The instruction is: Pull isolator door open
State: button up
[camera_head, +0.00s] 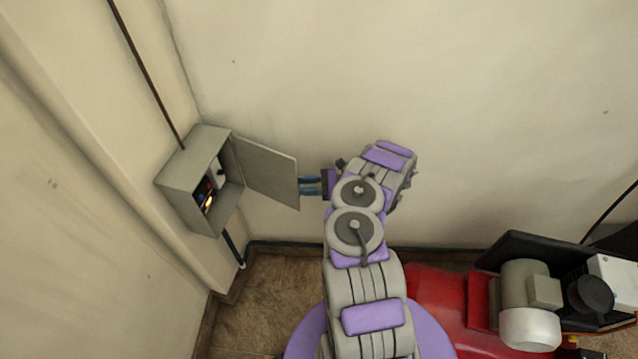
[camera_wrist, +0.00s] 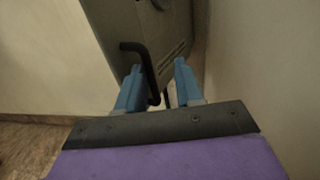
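The isolator door (camera_head: 268,172) is a flat grey panel standing swung open to the right of its grey box (camera_head: 176,184). Dark parts and a small bright spot show inside the box. My gripper (camera_head: 303,185) is at the door's free right edge, its blue fingers pointing left. In the wrist view, the fingers of my gripper (camera_wrist: 158,70) are apart. A black bent handle (camera_wrist: 146,62) shows on the grey door surface (camera_wrist: 160,28), its lower end between the fingers, close to the left one. I cannot tell whether they touch.
A dark conduit (camera_head: 146,75) runs up the wall from the box, and a short pipe (camera_head: 233,248) drops below it. Red machinery (camera_head: 440,300) with a grey motor (camera_head: 525,290) stands at the lower right. The back wall (camera_head: 400,70) is bare.

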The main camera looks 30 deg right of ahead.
jog(key=p+v, duration=0.1)
jog(key=v, duration=1.5)
jog(key=shift+s+d, duration=0.25)
jog(key=shift+d, duration=0.1)
jog(key=shift+f, duration=0.15)
jog(key=shift+c, duration=0.4)
